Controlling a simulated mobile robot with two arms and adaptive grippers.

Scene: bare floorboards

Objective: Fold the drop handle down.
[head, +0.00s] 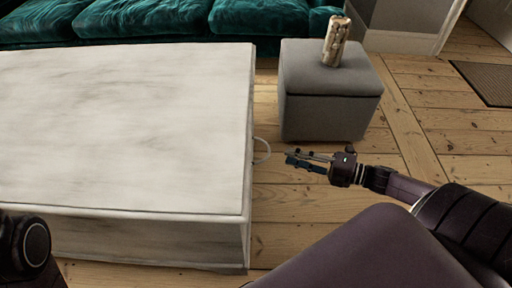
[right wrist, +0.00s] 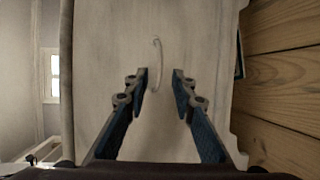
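The drop handle (head: 262,151) is a thin pale curved bar on the right end of a marble-look white chest (head: 120,120). In the head view it stands out from the chest's side. My right gripper (head: 290,158) is just to the right of the handle, apart from it, its fingers towards the chest. In the right wrist view the handle (right wrist: 157,62) shows beyond and between the two blue-grey fingertips (right wrist: 160,80), which are spread apart with nothing between them. At the lower left of the head view a dark round part of mine shows, but no left gripper fingers.
A grey upholstered ottoman (head: 330,105) with a patterned cylinder (head: 337,41) on top stands behind my right gripper. A green velvet sofa (head: 180,20) is at the back. Bare floorboards (head: 310,200) lie right of the chest. A dark mat (head: 488,80) lies far right.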

